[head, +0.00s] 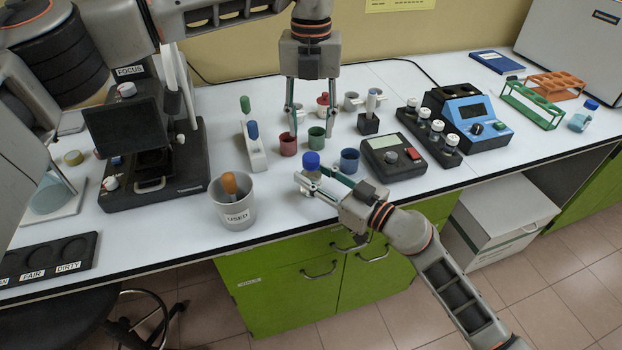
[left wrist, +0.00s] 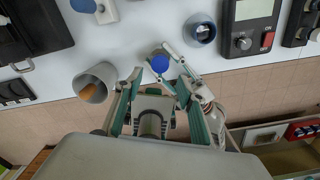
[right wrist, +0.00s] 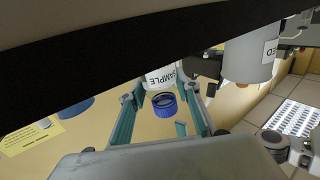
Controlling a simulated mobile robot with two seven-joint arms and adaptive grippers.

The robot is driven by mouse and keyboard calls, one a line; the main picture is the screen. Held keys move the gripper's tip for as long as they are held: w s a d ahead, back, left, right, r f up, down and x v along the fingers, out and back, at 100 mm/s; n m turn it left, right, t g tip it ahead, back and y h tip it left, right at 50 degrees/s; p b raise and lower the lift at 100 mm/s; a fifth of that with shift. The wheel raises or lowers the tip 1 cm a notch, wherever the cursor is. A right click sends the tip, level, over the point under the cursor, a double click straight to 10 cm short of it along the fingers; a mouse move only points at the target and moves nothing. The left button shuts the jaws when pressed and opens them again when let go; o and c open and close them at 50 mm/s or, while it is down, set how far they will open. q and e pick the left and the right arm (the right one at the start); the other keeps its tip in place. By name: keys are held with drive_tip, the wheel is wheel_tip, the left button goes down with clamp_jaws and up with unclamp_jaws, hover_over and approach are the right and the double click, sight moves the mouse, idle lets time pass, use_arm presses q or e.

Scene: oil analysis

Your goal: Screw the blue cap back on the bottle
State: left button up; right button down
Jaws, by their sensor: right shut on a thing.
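The sample bottle (right wrist: 161,77) stands upright at the table's front edge, its label partly readable in the right wrist view. The blue cap (head: 311,160) sits at the bottle's top; I cannot tell whether it is threaded on. The cap also shows in the left wrist view (left wrist: 160,63) and in the right wrist view (right wrist: 164,103). My right gripper (head: 312,186) comes in from the front right and is shut on the bottle below the cap. My left gripper (head: 311,136) points down above the cap, open and empty, its fingers well apart.
A grey USED cup (head: 233,212) with a brown-topped dropper stands left of the bottle. Red (head: 288,145), green (head: 316,138) and blue (head: 349,161) small cups stand close behind and beside it. A scale (head: 393,160) is to the right, a microscope (head: 150,150) to the left.

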sight(311, 157)
idle(0.3)
use_arm(q)
drive_tip(key=shift+f, duration=4)
drive_tip(key=shift+c, duration=0.3)
clamp_jaws()
drive_tip(key=shift+o, duration=1.2)
unclamp_jaws()
drive_tip(key=shift+r, duration=0.15)
wheel_tip(311, 157, up, 12)
